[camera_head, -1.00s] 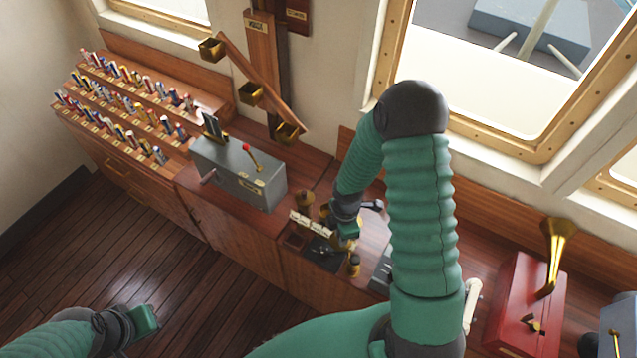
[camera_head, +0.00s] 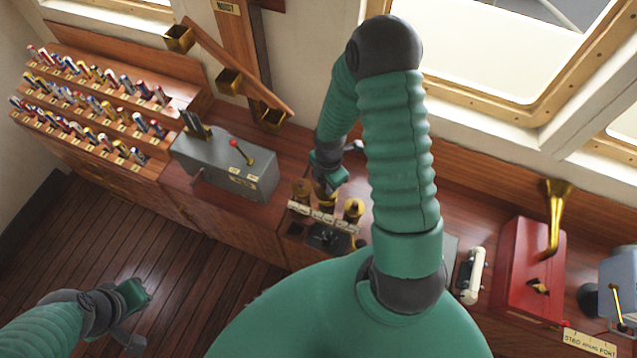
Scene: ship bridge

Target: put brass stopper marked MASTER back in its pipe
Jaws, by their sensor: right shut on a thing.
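My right gripper (camera_head: 329,180) is low over a small row of brass pipes on the wooden counter. It is shut on a brass stopper, mostly hidden by the fingers, at the middle pipe (camera_head: 324,201). I cannot tell whether the stopper is in the pipe or just above it. A brass pipe top (camera_head: 301,190) stands to the left and another (camera_head: 353,209) to the right. Small pale label plates (camera_head: 322,215) sit in front, too small to read. My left gripper (camera_head: 133,300) hangs over the floor at lower left, away from the counter; its jaw gap is unclear.
A grey box with a red-knobbed lever (camera_head: 225,165) stands left of the pipes. A black item (camera_head: 327,238) lies in front of them. A white handset (camera_head: 472,275) and a red box with a brass horn (camera_head: 530,270) are to the right. A flag rack (camera_head: 90,105) fills the left.

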